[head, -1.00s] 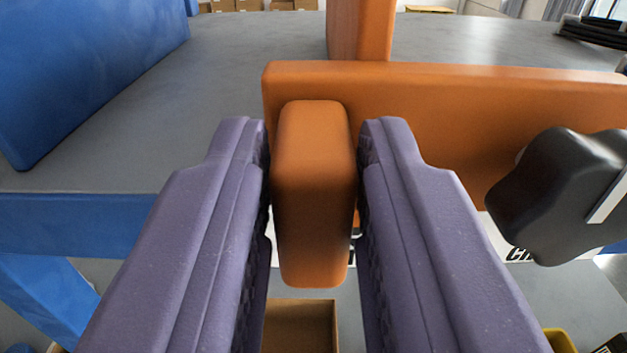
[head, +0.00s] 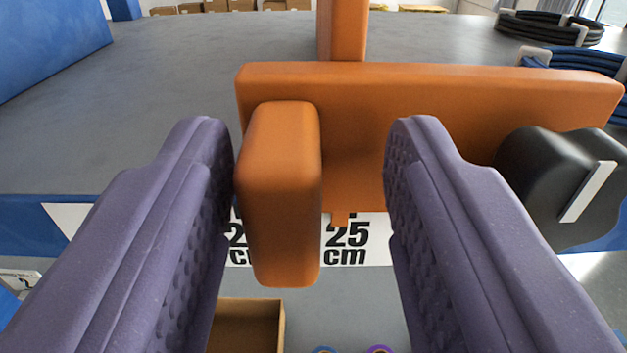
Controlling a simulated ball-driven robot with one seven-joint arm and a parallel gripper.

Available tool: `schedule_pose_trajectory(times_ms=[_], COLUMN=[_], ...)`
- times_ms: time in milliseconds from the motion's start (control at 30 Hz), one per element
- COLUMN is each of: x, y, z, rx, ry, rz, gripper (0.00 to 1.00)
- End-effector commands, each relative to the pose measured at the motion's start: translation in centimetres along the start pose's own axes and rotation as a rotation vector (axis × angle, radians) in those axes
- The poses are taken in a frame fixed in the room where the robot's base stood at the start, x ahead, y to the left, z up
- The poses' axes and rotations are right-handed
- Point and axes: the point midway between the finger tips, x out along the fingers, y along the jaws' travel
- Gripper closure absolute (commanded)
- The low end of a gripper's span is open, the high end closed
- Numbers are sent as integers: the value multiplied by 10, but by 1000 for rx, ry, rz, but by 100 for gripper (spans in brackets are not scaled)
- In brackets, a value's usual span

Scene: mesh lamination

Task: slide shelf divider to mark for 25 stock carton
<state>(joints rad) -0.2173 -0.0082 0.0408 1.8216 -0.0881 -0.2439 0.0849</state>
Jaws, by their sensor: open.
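The orange shelf divider (head: 430,100) stands on the grey shelf, with an upright bar behind it. Its orange handle block (head: 280,195) sticks out toward me at its left end. My gripper (head: 308,150) is open, with purple fingers on both sides of the handle. The left finger is against or very near the handle; a wide gap lies between the handle and the right finger. A small orange pointer (head: 340,218) under the divider sits above the "25 cm" mark (head: 346,240) on the white scale. A black knob (head: 560,180) is at the divider's right end.
The grey shelf top (head: 200,90) is clear left of the divider. A blue panel (head: 50,40) stands at the far left. Coiled black and blue cables (head: 550,28) lie at the back right. A cardboard box (head: 245,325) is below the shelf edge.

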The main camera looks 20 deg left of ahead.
Motion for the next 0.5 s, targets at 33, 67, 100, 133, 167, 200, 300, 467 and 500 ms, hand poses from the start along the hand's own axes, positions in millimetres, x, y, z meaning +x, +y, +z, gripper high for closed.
schedule_pose_trajectory(times_ms=[33, 67, 100, 133, 167, 200, 300, 467, 500], x=[0, 0, 0, 0, 0, 0, -4, -28, -36], y=[0, 0, 0, 0, 0, 0, 0, 0, 0], z=[0, 0, 0, 0, 0, 0, 0, 2, 2], rx=[0, 0, 0, 0, 1, 1, 0, 0, 0], ry=[0, 0, 0, 0, 0, 0, 1, 3, 3], rz=[0, 0, 0, 0, 0, 0, -1, 0, -1], gripper=[53, 53, 53, 53, 53, 53, 53, 53, 53])
